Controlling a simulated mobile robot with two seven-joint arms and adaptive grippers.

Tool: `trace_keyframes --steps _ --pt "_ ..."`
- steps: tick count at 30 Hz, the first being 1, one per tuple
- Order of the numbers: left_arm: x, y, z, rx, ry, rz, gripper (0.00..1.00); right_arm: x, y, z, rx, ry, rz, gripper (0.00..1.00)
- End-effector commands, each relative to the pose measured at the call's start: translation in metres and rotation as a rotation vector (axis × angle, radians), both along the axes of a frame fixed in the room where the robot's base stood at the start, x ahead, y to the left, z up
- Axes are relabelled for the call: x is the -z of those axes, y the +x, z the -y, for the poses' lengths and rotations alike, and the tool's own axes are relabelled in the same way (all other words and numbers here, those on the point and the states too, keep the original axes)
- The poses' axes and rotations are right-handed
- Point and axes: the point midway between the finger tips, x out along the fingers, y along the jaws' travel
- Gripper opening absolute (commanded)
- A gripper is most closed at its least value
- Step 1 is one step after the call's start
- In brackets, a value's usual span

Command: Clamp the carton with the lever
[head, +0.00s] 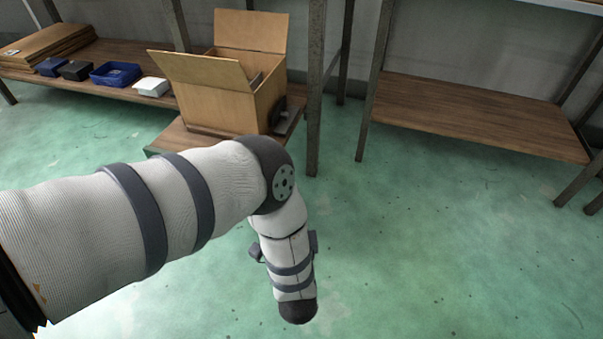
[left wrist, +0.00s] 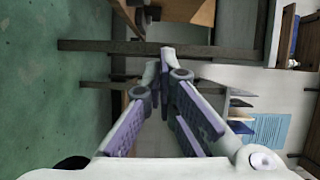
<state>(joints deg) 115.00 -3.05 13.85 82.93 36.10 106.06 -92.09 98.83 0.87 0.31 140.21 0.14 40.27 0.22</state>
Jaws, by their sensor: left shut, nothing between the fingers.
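The carton (head: 222,99) is a brown box with its flaps standing open, on a low wooden stand in the head view. A dark part at its right side (head: 282,112) may be the lever, but its shape is too small to tell. My left arm crosses in front of the stand; its gripper does not show in the head view. In the left wrist view my left gripper (left wrist: 166,52) is shut and empty, its fingertips together. A brown surface shows at the top of that view, but I cannot tell if it is the carton. My right gripper is out of view.
A low shelf at the left holds flat cardboard (head: 45,45), a blue tray (head: 115,74), a white box (head: 151,87) and dark blue boxes. A metal post (head: 316,90) stands just right of the carton. An empty wooden shelf (head: 480,115) is at the right. The green floor is clear.

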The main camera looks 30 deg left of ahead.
Motion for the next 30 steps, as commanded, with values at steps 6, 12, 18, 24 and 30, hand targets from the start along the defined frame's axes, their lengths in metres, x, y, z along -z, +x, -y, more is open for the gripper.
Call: trace_keyframes --steps 6,12,18,24,30 --pt "-0.003 0.0 0.0 0.002 -0.002 0.001 0.0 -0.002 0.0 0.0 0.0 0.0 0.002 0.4" --pt "0.0 0.017 -0.014 0.0 -0.002 0.002 0.0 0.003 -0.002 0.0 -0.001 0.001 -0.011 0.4" --pt "0.003 0.052 -0.04 -0.001 -0.004 -0.001 0.0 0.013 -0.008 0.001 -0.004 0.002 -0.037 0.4" --pt "0.003 0.079 -0.067 -0.001 -0.002 -0.005 0.0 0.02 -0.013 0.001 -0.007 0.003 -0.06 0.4" --pt "0.002 0.068 -0.091 0.001 -0.004 -0.002 0.0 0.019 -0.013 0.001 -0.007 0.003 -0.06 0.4"
